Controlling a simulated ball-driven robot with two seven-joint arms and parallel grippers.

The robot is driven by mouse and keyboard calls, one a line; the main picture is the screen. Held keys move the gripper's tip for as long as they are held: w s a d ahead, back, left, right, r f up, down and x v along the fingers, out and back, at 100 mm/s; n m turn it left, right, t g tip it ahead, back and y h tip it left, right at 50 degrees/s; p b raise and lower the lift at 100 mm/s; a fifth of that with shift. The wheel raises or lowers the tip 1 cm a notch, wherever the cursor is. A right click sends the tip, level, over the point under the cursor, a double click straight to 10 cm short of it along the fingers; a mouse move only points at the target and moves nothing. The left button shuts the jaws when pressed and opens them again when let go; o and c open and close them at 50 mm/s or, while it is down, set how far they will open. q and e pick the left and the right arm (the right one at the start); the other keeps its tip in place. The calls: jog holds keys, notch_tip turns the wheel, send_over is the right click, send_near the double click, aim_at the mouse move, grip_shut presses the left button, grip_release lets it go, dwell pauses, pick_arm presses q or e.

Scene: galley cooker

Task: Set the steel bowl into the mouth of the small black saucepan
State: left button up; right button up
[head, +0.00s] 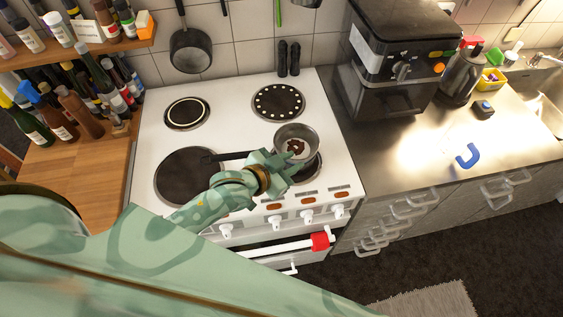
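The steel bowl (312,135), with dark brown pieces inside, is over the front right burner. A black handle (228,156) sticks out to the left below it and appears to be the small black saucepan's. The pan's body is mostly hidden by the bowl and my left gripper, so I cannot tell whether the bowl rests in its mouth or is held just above. My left gripper (284,160) is at the near left side of the bowl's rim. Its fingertips are too small and overlapped to show whether they grip the rim. My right gripper is not in view.
The white cooker (145,150) has bare burners at left and back. A saucepan (190,51) hangs on the wall. A black coffee machine (400,60) and a kettle (461,75) stand on the right counter. Bottles crowd the left shelves. A red cloth (320,241) hangs on the oven rail.

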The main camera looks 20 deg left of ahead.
pick_arm(q)
jog(key=v, duration=0.4)
dwell(0.5)
